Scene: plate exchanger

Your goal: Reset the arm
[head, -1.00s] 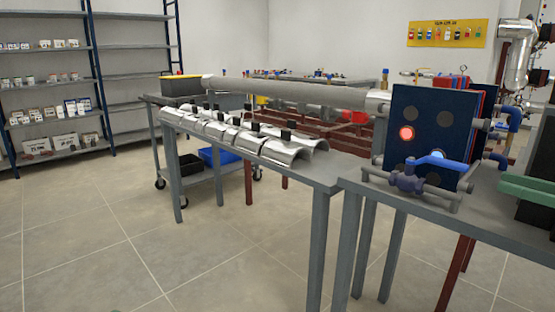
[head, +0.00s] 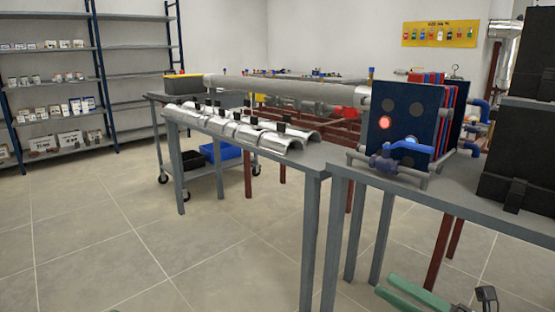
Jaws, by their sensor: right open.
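My right gripper (head: 386,285) is at the bottom edge, right of the middle. A blue-handled valve (head: 406,148) on grey pipe is in front of the plate. My left gripper is not in view.
Silver half-shell covers (head: 245,130) lie on the left bench beside a long grey pipe (head: 285,89). The floor in front is clear.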

